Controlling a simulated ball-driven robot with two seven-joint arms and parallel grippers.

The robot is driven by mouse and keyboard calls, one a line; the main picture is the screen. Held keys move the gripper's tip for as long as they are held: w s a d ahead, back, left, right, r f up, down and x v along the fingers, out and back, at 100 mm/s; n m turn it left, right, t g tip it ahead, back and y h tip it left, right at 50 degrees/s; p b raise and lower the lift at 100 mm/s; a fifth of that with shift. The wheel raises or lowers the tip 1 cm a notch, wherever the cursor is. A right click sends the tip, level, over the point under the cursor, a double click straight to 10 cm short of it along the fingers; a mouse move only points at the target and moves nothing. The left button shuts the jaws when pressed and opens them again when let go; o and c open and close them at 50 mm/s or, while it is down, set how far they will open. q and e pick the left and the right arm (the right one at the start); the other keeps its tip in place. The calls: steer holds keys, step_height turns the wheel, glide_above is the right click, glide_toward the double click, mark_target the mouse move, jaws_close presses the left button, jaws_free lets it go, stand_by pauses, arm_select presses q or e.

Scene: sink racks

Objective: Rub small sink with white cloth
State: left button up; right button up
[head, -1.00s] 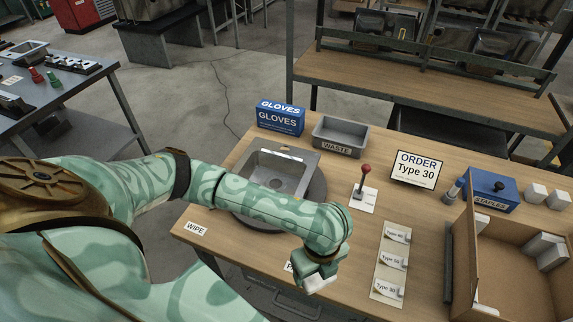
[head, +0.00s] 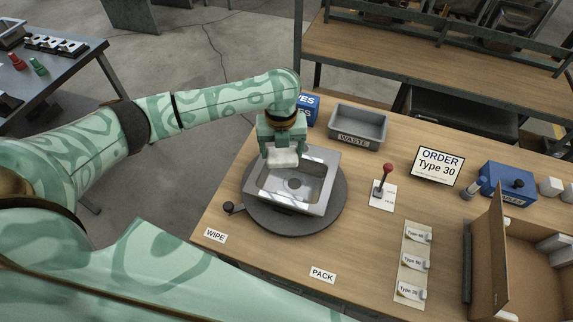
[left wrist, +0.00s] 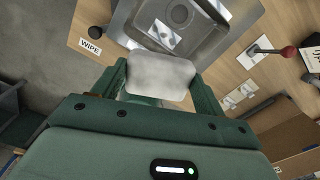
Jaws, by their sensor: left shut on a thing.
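The small sink (head: 318,193) is a grey metal basin with a round drain, set on a dark round turntable (head: 262,216) on the workbench. My left gripper (head: 282,150) is shut on the white cloth (head: 284,158), a folded pad, at the sink's far left rim. I cannot tell whether the cloth touches the metal. In the left wrist view the cloth (left wrist: 160,75) sits between the fingers, with the sink (left wrist: 215,15) beyond it. My right gripper is not in view.
A grey WASTE tray (head: 372,124) and a blue gloves box (head: 309,104) stand behind the sink. A red-knobbed lever (head: 386,172) is to its right. The ORDER Type 30 sign (head: 438,166), label strip (head: 412,265) and open cardboard box (head: 490,260) are farther right. Bench in front is mostly clear.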

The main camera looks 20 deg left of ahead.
arm_select(q)
steer(key=shift+w+a+f+m, duration=0.1)
steer(key=shift+a+m, duration=0.2)
steer(key=shift+a, duration=0.15)
steer(key=shift+w+a+f+m, duration=0.1)
steer(key=shift+a+m, duration=0.2)
steer(key=shift+a, duration=0.15)
steer(key=shift+a+m, duration=0.35)
steer(key=shift+m, duration=0.25)
steer(key=shift+d+m, duration=0.1)
steer(key=shift+m, duration=0.3)
steer(key=shift+s+d+f+m+b, duration=0.2)
steer(key=shift+f+m+b, duration=0.25)
steer(key=shift+b, duration=0.2)
step_height(320, 180, down, 4)
steer(key=b, duration=0.4)
steer(key=shift+a+r, duration=0.1)
steer(key=shift+r, duration=0.05)
steer(key=shift+f+b, duration=0.2)
steer(key=shift+b, duration=0.2)
steer(key=shift+w, duration=0.1)
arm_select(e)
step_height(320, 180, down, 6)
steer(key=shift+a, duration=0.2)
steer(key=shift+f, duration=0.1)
